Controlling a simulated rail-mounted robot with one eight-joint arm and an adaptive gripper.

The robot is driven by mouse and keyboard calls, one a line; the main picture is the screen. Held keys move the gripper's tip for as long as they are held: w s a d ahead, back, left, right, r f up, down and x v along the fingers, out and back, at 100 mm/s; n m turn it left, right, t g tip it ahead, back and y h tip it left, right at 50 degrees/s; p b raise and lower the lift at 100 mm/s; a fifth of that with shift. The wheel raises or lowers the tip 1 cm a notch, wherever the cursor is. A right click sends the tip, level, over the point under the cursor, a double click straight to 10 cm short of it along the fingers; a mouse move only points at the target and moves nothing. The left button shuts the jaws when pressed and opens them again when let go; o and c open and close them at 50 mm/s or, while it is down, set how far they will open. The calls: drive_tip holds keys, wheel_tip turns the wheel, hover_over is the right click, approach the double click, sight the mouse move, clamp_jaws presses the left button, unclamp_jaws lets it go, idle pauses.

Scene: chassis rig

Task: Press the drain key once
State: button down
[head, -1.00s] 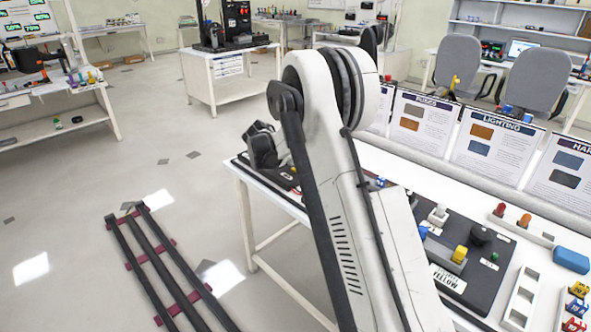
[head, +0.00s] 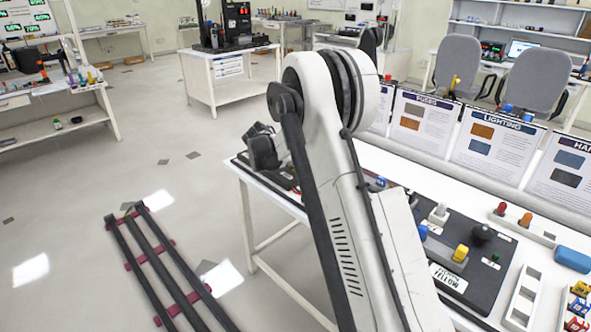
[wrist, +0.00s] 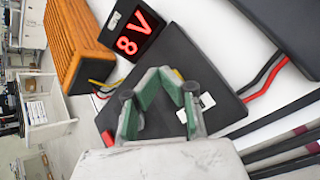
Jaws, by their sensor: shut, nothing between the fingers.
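In the wrist view my gripper (wrist: 172,79) has its green-padded fingers drawn together, with nothing seen between them. It is over a dark flat panel (wrist: 180,48) that bears small white labels. Fingers and wrist housing cover part of this panel. I cannot make out the drain key in either view; no readable label names it. In the head view my arm hides much of the bench, and the fingers cannot be made out there.
In the head view a black control board (head: 478,262) with colored buttons and a blue box (head: 572,259) lie on the bench.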

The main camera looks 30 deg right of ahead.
drive_tip(key=shift+f+b, duration=0.35)
drive_tip(key=shift+f, duration=0.15)
idle(0.6)
drive_tip(key=shift+r, duration=0.1)
drive_tip(key=shift+r+p, duration=0.35)
drive_tip(key=shift+r, duration=0.45)
drive_tip(key=shift+r+p, duration=1.05)
drive_tip(key=shift+r, duration=1.45)
